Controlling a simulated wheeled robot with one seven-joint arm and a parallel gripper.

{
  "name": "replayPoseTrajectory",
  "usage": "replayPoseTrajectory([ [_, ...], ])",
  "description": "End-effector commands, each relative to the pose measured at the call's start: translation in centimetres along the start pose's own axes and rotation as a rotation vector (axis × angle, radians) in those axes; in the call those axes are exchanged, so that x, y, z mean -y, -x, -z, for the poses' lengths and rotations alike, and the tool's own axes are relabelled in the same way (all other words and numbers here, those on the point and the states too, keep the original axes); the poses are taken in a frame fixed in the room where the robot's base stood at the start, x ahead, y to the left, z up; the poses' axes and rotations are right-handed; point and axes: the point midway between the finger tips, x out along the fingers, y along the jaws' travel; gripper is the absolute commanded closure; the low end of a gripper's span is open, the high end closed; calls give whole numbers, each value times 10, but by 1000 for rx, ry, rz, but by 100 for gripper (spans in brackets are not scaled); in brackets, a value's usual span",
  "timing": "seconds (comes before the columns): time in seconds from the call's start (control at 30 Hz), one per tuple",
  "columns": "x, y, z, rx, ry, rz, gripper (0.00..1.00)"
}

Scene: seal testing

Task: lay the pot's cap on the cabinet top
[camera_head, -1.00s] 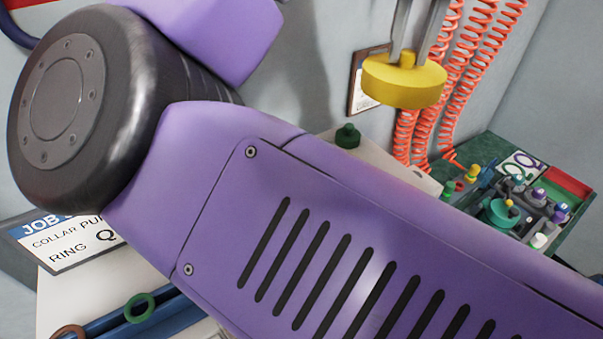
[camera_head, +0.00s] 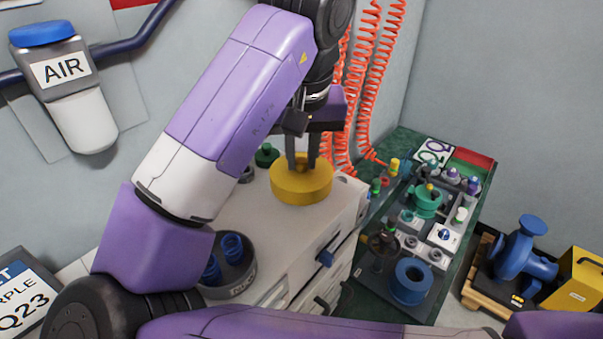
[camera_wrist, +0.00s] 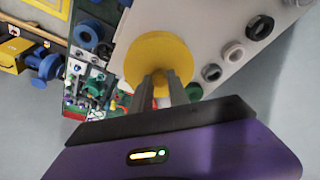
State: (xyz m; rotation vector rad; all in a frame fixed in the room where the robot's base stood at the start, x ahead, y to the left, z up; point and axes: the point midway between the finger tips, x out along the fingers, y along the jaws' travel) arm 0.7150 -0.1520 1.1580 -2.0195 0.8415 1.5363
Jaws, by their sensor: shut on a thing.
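The yellow cap (camera_head: 301,188) is a thick round disc with a small knob on top. My gripper (camera_head: 302,161) is shut on the knob from above, and the cap hangs level below the fingers. The cap is over the white cabinet top (camera_head: 242,215), near its right edge; I cannot tell whether it touches. In the wrist view the cap (camera_wrist: 150,52) lies in front of the fingers (camera_wrist: 161,85), with the pale cabinet top (camera_wrist: 205,22) behind it. I cannot make out which thing is the pot.
On the cabinet top stand a dark round holder (camera_head: 236,285) with blue pieces and a green-topped piece (camera_head: 266,154). Several dark rings (camera_wrist: 235,52) line one edge. A green bench (camera_head: 345,307) with fittings is to the right. Red coiled hoses (camera_head: 378,85) hang behind.

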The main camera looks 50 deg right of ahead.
Motion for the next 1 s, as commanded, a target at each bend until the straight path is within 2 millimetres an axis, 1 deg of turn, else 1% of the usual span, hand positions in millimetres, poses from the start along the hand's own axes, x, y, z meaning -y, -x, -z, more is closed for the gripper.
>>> replayPoseTrajectory([
  [0.13,0,-10,-3,1,-1,-1,100],
  [0.3,0,-32,-10,1,1,-1,100],
  [0.37,0,-37,-11,0,0,-1,100],
  [0.73,0,-41,-12,0,-1,0,100],
  [0.77,0,-41,-11,0,-1,0,76],
  [0.83,0,-40,-11,0,-1,0,62],
  [0.87,0,-40,-11,0,-1,0,58],
  [1.0,0,-40,-11,0,-1,0,58],
])
